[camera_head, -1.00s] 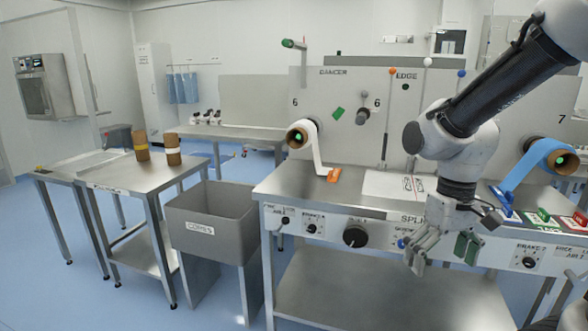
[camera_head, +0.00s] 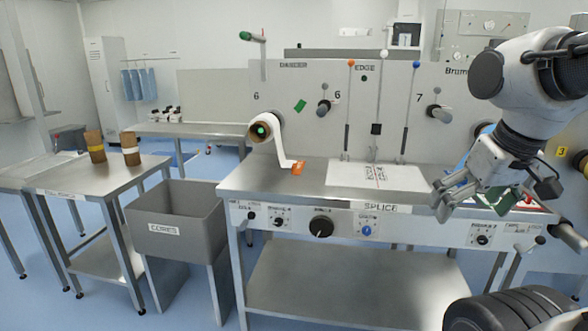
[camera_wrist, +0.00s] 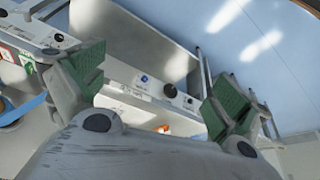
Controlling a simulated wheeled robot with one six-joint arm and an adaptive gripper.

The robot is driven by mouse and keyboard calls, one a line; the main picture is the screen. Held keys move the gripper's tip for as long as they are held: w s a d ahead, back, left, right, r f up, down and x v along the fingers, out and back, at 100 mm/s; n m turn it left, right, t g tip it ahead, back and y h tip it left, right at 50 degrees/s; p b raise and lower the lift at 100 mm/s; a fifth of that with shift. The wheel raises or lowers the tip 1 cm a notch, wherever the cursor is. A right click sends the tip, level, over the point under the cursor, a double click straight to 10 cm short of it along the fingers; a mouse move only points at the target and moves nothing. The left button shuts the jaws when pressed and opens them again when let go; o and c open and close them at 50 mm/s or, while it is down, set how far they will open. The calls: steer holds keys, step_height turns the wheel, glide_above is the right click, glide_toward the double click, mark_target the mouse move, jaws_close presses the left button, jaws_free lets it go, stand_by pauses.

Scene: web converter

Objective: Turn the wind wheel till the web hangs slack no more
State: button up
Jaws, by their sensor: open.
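A white web hangs from the roll (camera_head: 262,130) on the left spindle to the bench, ending at an orange tab (camera_head: 297,167). A blue roll (camera_head: 485,129) at the right is mostly hidden behind my arm. My gripper (camera_head: 447,198) is open and empty, in front of the bench's right part. In the wrist view its green-padded fingers stand wide apart, with nothing between them (camera_wrist: 155,90). I cannot pick out the wind wheel for sure.
The splice bench (camera_head: 270,178) has a front panel with a black knob (camera_head: 321,227) and a blue knob (camera_head: 366,230). A grey cores bin (camera_head: 178,225) stands left of it. A side table (camera_head: 100,180) carries two cores. Blue floor lies open in front of the bin.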

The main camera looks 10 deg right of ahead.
steer(key=shift+a, duration=0.1)
steer(key=w+a+f+n+g, duration=0.1)
steer(key=w+a+f+g, duration=0.1)
steer(key=w+a+f, duration=0.4)
steer(key=w+a+f+n+g+y, duration=0.1)
steer(key=w+a+f+g, duration=0.2)
steer(key=f, duration=0.6)
steer(key=w+a+f+n+g, duration=0.1)
steer(key=w+a+f, duration=0.3)
steer(key=a+f, duration=0.25)
steer(key=t+h, duration=0.7)
steer(key=t, duration=1.2)
glide_toward(321, 229)
steer(key=x, duration=0.4)
steer(key=shift+n, duration=0.3)
steer(key=x, duration=0.7)
steer(key=shift+r, duration=0.1)
